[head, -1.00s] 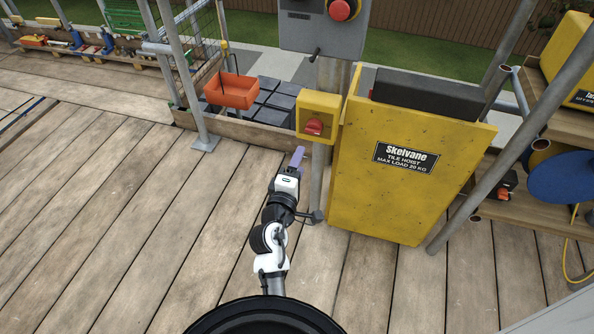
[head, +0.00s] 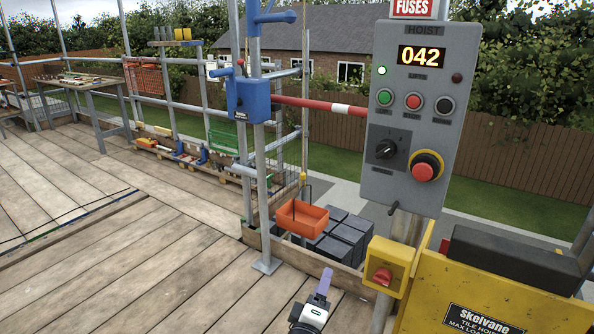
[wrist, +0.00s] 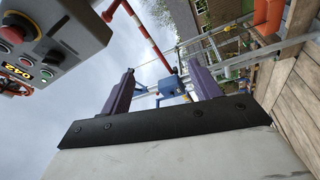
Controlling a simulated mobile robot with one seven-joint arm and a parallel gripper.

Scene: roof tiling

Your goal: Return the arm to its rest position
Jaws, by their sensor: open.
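My gripper (head: 325,284) shows at the bottom of the head view, low over the deck and left of the yellow switch box. In the wrist view its two purple fingers (wrist: 160,92) stand apart with nothing between them. Most of my arm is below the edge of the head view. The grey hoist control box (head: 417,115) stands on a post at the right, its display reading 042 and a green lamp lit. It also shows at the upper left of the wrist view (wrist: 55,40).
The yellow tile hoist (head: 445,290) and yellow switch box (head: 387,266) are close on the right. An orange tray (head: 302,218) and dark tiles (head: 345,240) lie behind my gripper. A scaffold pole (head: 260,190) carries a blue box (head: 248,98). The wooden deck (head: 130,270) is clear at left.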

